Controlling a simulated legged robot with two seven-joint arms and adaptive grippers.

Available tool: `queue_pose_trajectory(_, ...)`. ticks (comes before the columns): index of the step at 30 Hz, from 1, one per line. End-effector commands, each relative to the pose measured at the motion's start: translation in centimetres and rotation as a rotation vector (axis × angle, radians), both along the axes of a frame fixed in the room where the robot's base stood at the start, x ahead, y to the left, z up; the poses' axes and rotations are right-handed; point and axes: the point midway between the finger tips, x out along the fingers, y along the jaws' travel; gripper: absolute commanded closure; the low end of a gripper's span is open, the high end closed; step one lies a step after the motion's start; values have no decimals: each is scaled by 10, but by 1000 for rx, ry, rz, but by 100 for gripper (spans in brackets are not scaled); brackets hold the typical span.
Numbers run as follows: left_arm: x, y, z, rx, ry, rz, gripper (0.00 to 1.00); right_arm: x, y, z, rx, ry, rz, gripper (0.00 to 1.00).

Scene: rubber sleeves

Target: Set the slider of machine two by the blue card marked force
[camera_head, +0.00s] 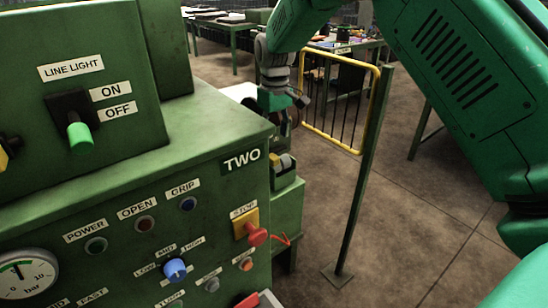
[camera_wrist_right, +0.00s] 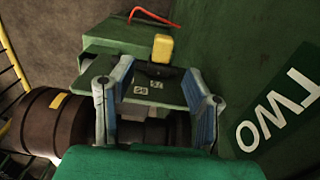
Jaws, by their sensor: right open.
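Machine two is the green cabinet (camera_head: 180,150) with the sign "TWO" (camera_head: 242,161); the sign also shows in the right wrist view (camera_wrist_right: 275,112). On its right side a yellow knob (camera_head: 284,160) stands on a small ledge; it looks like the slider. In the right wrist view the yellow knob (camera_wrist_right: 162,48) rises from a black base, with small unreadable white labels (camera_wrist_right: 148,87) near it. My right gripper (camera_head: 286,103) is above and behind this ledge. Its fingers (camera_wrist_right: 158,92) are apart, empty, and not around the knob. My left gripper and any blue force card are not in view.
A red bent rod (camera_wrist_right: 150,17) sticks out past the ledge.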

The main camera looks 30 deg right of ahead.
Motion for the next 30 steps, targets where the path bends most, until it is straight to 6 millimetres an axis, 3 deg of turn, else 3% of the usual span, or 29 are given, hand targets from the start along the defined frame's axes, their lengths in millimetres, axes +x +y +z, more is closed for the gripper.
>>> queue_pose_trajectory(6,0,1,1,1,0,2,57,-1,-3,-48,3,2,1,57)
queue_pose_trajectory(12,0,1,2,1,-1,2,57,-1,-8,-75,9,1,0,57)
queue_pose_trajectory(17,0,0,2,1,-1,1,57,-1,-8,-84,8,3,0,57)
queue_pose_trajectory(24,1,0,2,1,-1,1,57,-1,-1,-80,1,-1,1,57)
queue_pose_trajectory(25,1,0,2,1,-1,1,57,-1,-1,-79,0,-1,1,64)
queue_pose_trajectory(28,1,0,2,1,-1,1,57,-1,0,-79,-1,-1,1,99)
queue_pose_trajectory(30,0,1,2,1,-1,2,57,-1,0,-79,1,-1,1,100)
